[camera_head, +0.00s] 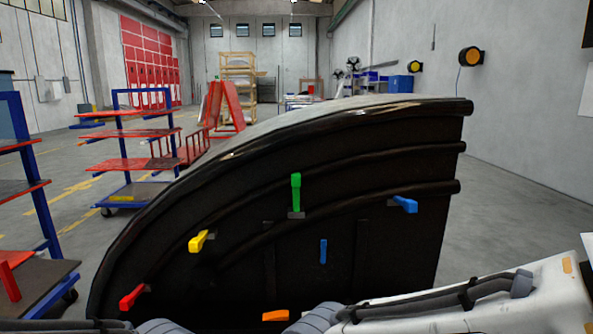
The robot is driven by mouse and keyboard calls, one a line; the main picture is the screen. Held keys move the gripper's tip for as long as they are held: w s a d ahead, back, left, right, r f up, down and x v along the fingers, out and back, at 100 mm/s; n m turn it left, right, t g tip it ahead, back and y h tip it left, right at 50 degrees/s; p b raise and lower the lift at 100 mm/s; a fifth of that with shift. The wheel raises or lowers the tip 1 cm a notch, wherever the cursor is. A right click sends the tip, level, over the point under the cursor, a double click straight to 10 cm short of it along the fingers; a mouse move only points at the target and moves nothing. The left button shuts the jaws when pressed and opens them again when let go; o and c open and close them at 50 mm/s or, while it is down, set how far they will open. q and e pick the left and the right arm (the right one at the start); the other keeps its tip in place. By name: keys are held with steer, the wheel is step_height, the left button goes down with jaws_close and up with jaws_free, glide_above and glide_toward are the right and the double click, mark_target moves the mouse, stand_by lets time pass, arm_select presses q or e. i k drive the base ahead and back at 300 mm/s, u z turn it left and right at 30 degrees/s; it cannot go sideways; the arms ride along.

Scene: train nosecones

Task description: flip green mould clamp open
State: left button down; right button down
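The green clamp (296,194) is on the dark face of the large curved mould (345,225), near its middle. Its green handle stands upright above a small grey base. My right arm crosses the lower right of the view and my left arm shows only at the bottom left edge. Neither gripper shows in the view. No arm part touches the green clamp.
Other clamps on the mould are yellow (199,241), red (132,297), orange (276,316) and blue (405,204), with another blue handle (323,251) below. A blue-framed cart with red shelves (137,152) stands at the left. Floor is open right of the mould.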

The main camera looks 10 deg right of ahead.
mark_target(295, 177)
steer(key=z, duration=0.3)
steer(key=i, duration=1.3)
steer(key=u, duration=0.6)
